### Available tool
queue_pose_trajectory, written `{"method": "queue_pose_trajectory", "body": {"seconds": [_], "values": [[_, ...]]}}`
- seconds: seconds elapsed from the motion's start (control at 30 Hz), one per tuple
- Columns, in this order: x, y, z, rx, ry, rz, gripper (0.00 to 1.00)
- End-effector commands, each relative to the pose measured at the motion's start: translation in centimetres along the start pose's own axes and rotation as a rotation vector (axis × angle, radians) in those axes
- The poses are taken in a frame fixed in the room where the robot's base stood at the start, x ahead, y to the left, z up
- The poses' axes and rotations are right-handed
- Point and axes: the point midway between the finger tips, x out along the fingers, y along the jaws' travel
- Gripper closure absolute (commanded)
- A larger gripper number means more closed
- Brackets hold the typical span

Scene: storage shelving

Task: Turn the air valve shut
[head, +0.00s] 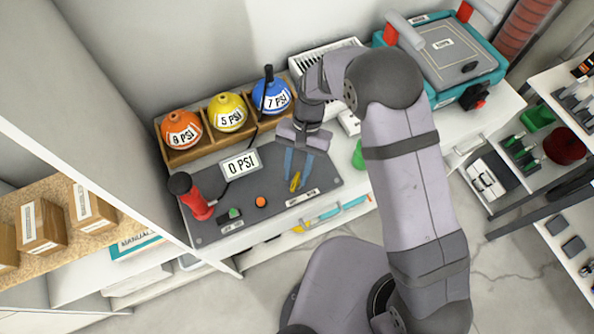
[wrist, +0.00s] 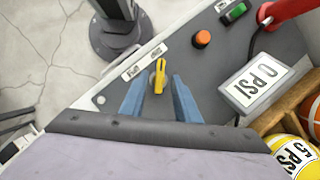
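The air valve (head: 295,181) is a small yellow lever on the right part of a dark grey panel (head: 235,206). In the wrist view the yellow lever (wrist: 159,75) lies between and just beyond my fingertips, pointing roughly along the fingers. My gripper (head: 298,180) is open, its two blue fingers one on each side of the lever. In the wrist view the fingers of my gripper (wrist: 158,97) show a gap to the lever; whether either touches it is unclear.
Orange (head: 182,130), yellow (head: 228,113) and blue (head: 271,96) balls sit in a wooden rack (head: 207,142) behind.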

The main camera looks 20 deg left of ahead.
Motion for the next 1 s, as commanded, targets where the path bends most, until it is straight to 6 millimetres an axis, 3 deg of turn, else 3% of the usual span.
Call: {"method": "queue_pose_trajectory", "body": {"seconds": [0.27, 0.7, 1.0], "values": [[-0.2, 0.0, 0.0, -0.001, -0.002, 0.002, 0.71], [-5.6, 0.0, -0.1, -0.001, 0.002, -0.001, 0.71], [-7.3, 0.0, 0.0, 0.000, 0.000, 0.001, 0.71]]}}
